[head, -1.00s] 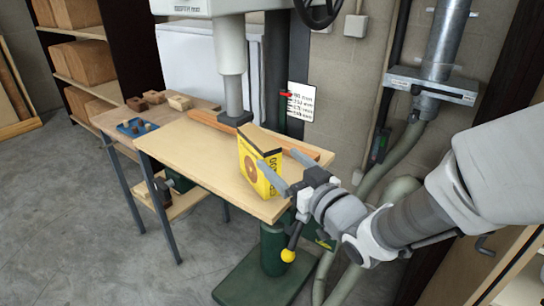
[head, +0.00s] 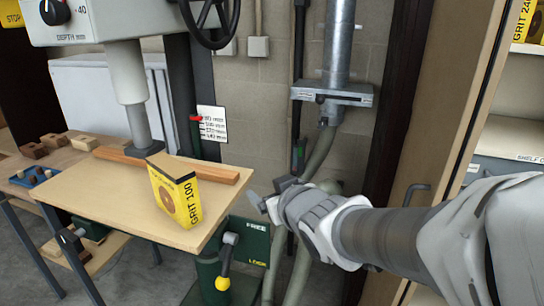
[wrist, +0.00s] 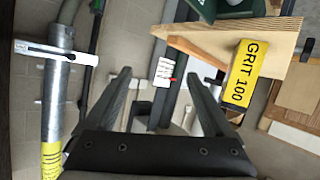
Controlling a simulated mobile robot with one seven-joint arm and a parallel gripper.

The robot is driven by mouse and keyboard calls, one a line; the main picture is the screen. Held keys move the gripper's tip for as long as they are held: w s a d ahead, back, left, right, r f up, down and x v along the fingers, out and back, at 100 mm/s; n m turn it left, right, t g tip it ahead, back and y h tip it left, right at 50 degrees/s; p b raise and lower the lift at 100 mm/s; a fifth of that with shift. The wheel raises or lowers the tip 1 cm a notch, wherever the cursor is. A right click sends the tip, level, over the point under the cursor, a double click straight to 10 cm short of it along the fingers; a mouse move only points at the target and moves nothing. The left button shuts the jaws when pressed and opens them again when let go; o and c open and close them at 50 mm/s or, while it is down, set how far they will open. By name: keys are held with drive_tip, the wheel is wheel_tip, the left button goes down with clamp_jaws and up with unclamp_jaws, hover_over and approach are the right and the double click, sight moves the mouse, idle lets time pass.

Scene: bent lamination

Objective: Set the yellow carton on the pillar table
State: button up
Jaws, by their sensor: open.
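The yellow carton (head: 175,193), marked GRIT 100, stands upright on the wooden table (head: 110,190) of the pillar machine, near its right end. In the wrist view the carton (wrist: 243,75) shows at the right, on the wooden table top (wrist: 230,38). My gripper (head: 262,195) is to the right of the table and apart from the carton. In the wrist view my gripper (wrist: 160,95) has its two fingers spread, with nothing between them.
A wooden strip (head: 205,170) lies behind the carton under the machine's column. A metal duct (head: 337,60) and an open cabinet (head: 510,140) stand to the right.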

drive_tip(key=s+d+m+g+h, duration=0.35)
drive_tip(key=s+d, duration=0.25)
drive_tip(key=d, duration=0.2)
drive_tip(key=s+d+f+m+g, duration=0.1)
drive_tip(key=s+g, duration=0.3)
drive_tip(key=s, duration=0.9)
drive_tip(key=shift+d+f, duration=0.45)
drive_tip(key=shift+m, duration=0.25)
